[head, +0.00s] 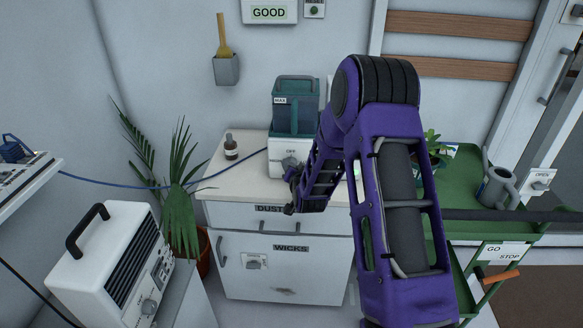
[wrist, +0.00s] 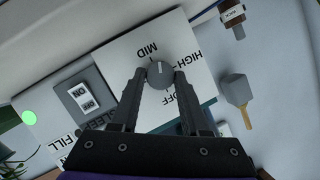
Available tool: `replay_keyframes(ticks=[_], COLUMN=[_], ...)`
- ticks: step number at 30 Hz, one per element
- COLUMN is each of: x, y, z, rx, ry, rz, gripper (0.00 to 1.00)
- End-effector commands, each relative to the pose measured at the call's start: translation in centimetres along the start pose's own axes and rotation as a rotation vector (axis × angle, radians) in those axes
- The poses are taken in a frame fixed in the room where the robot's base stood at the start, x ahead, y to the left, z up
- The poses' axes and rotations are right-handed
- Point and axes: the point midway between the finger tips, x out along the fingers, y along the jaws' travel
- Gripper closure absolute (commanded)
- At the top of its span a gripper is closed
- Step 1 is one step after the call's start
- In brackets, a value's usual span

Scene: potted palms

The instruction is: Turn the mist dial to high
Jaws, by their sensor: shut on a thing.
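The mist dial (wrist: 160,74) is a round grey knob on a white panel (wrist: 128,48) marked MID, HIGH and OFF. Its light mark points up in the wrist view, roughly between MID and HIGH. My gripper (wrist: 160,77) has one finger on each side of the dial and is shut on it. In the head view the white humidifier (head: 282,152) with its teal tank (head: 296,108) stands on the cabinet top, and my gripper (head: 291,172) is at its front. My arm hides its right part.
A light switch (wrist: 84,95) marked ON and a green lamp (wrist: 29,117) are beside the dial panel. A brown bottle (head: 231,147) stands left on the cabinet top (head: 240,180). A palm (head: 178,205), white heater (head: 110,260) and green cart (head: 480,225) flank the cabinet.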

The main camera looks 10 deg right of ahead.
Motion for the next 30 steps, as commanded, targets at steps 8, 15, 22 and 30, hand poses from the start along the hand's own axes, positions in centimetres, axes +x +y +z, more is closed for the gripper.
replay_keyframes(ticks=[8, 15, 22, 30], x=[0.06, 0.1, 0.16, 0.22], y=[0.4, 0.54, 0.68, 0.75], z=[-0.03, 0.11, 0.22, 0.36], rx=[0.245, 0.456, 0.655, 0.874], ry=[0.017, 0.029, 0.041, 0.054], rz=[-0.103, -0.193, -0.279, -0.373], gripper=[1.0, 1.0, 1.0, 1.0])
